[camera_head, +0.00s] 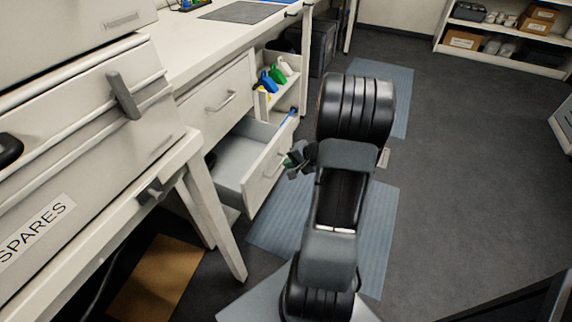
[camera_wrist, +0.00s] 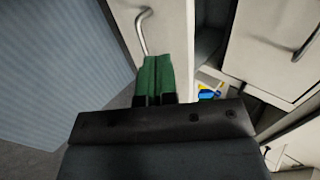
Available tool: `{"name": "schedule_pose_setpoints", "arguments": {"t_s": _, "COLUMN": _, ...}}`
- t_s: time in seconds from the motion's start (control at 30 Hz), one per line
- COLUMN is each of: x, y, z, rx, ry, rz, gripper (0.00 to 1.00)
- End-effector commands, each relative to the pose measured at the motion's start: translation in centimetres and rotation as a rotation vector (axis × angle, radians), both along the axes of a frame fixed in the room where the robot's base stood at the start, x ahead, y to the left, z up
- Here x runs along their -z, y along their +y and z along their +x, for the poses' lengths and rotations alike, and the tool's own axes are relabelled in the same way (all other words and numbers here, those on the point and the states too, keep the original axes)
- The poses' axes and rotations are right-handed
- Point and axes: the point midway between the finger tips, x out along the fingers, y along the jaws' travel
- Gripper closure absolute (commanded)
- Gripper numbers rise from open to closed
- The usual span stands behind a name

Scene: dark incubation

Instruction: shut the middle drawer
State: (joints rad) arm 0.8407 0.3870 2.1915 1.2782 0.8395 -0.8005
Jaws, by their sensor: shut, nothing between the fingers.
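The middle drawer (camera_head: 268,178) is pulled out of the white bench unit, and its pale, empty-looking inside shows in the head view. Its front and bar handle also show in the wrist view, where the white front (camera_wrist: 172,28) lies just beyond my fingers. My gripper (camera_head: 288,161) is at the outer face of that front, close to the handle (camera_wrist: 143,32). Its green fingers (camera_wrist: 156,66) are together with nothing between them. The fingertips look very near or touching the front; I cannot tell which.
The closed upper drawer (camera_head: 217,98) is above the open one. A holder with blue, green and white bottles (camera_head: 274,77) stands beyond it. The white SPARES cabinet (camera_head: 90,150) and a table leg (camera_head: 217,220) are at left. Blue mats (camera_head: 380,215) and clear floor lie at right.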

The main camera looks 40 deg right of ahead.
Motion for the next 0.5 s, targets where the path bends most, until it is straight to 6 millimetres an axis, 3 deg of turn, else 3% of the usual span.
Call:
{"name": "schedule_pose_setpoints", "arguments": {"t_s": 0.3, "x": 4.4, "y": 2.2, "z": 4.0, "rx": -0.005, "ry": 0.002, "rz": 0.001, "gripper": 1.0}}
{"name": "schedule_pose_setpoints", "arguments": {"t_s": 0.5, "x": 5.0, "y": 3.5, "z": 6.3, "rx": -0.006, "ry": 0.0, "rz": -0.003, "gripper": 1.0}}
